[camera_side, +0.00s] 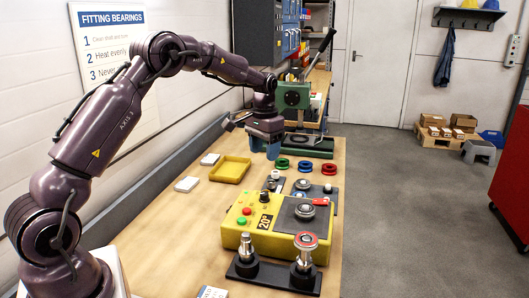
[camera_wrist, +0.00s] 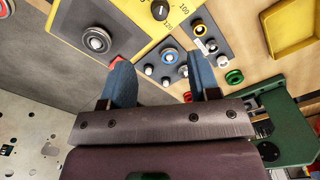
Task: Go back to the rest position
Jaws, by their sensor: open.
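My gripper (camera_side: 273,150) hangs over the far part of the wooden bench, in front of the green press, with its blue fingers pointing down. In the wrist view my gripper (camera_wrist: 162,82) has its two fingers well apart. Nothing shows between them, and the gripper looks clear of the bench top. My arm reaches across from the left in the side view, bent at the elbow.
A green lever press (camera_side: 293,96) stands behind my gripper. A yellow tray (camera_side: 230,170), coloured rings (camera_side: 305,166) and a yellow heater (camera_side: 236,232) with a bearing (camera_side: 304,211) occupy the bench. A red-rimmed ring (camera_side: 306,240) tops the front right post.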

